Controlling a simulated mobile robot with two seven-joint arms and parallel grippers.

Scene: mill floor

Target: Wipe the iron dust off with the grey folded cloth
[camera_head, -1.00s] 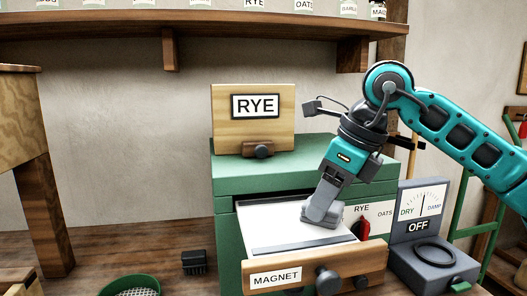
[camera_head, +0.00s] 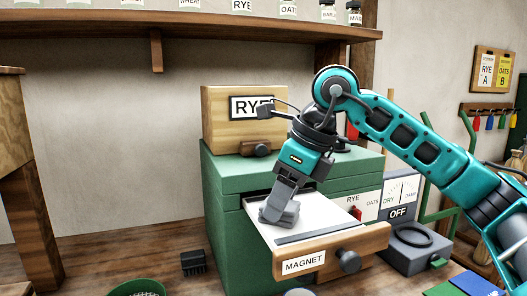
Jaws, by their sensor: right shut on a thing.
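My right gripper (camera_head: 280,203) reaches down into the open drawer labelled MAGNET (camera_head: 368,242). It is shut on the grey folded cloth (camera_head: 279,212), which rests on the drawer's pale plate (camera_head: 322,214) near its left end. The bare plate to the right of the cloth looks white. A dark strip (camera_head: 312,236) runs along the plate's front. I cannot make out any iron dust; the part under the cloth is hidden. My left gripper is not in the picture.
The drawer sticks out of a green machine (camera_head: 225,181) with a wooden RYE box (camera_head: 222,128) on top. A grey DRY/DAMP meter (camera_head: 410,256) stands at right. A black brush (camera_head: 193,263) and a green-rimmed sieve (camera_head: 136,288) are at lower left. A shelf (camera_head: 110,27) hangs above.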

